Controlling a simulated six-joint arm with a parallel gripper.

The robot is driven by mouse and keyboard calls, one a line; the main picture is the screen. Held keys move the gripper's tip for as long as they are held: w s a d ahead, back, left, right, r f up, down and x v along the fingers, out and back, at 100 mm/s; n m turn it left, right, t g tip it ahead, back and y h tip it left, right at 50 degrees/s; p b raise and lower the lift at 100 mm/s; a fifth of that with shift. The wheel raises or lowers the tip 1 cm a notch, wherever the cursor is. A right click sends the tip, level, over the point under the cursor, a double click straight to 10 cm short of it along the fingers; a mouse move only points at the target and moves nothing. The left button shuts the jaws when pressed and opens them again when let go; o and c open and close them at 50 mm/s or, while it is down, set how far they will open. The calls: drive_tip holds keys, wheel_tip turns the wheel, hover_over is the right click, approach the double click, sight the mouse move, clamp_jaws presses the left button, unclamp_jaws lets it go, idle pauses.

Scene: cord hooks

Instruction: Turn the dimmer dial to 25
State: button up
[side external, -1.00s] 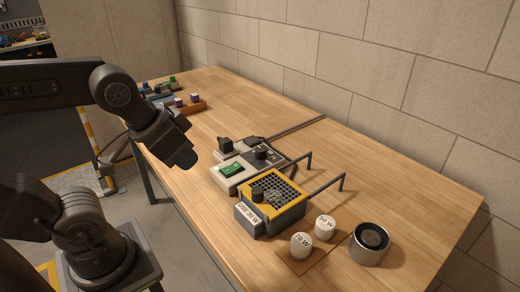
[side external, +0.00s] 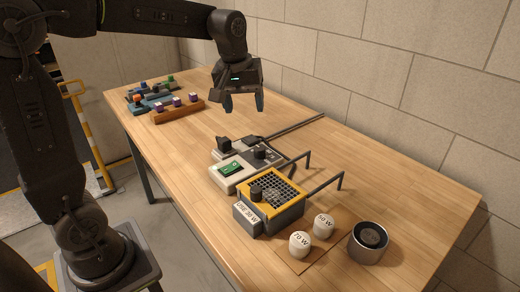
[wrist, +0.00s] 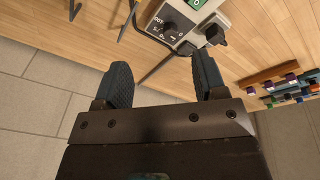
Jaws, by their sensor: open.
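The dimmer box (side external: 238,178) is a pale grey unit in mid table with a green rocker switch (side external: 230,167) and a black dial (side external: 262,153). In the wrist view the black dial (wrist: 172,29) shows near the top, with printed numbers around it, 100 among them. I cannot read its exact setting. My gripper (side external: 244,103) hangs with fingers downward, above and behind the box, apart from it. In the wrist view my gripper (wrist: 160,72) has its two fingers spread with nothing between them.
Black plugs (side external: 224,143) and a cord lie at the box's back. In front stand a yellow-topped grill unit (side external: 275,193) labelled USE 30 W, two thin posts, two white pieces marked 70 W and 50 W, and a metal cup (side external: 369,243). Racks of coloured blocks (side external: 180,107) stand far left.

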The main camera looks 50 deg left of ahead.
sight(260, 148)
drive_tip(key=w+a+f+n+g, duration=0.2)
drive_tip(key=w+a+f+n, duration=0.5)
drive_tip(key=w, duration=0.4)
drive_tip(key=shift+m, duration=0.4)
drive_tip(key=f, duration=1)
drive_tip(key=a+f, duration=0.1)
drive_tip(key=f, duration=0.4)
drive_tip(key=shift+r, duration=0.1)
drive_tip(key=c, duration=0.9)
drive_tip(key=shift+c, duration=0.2)
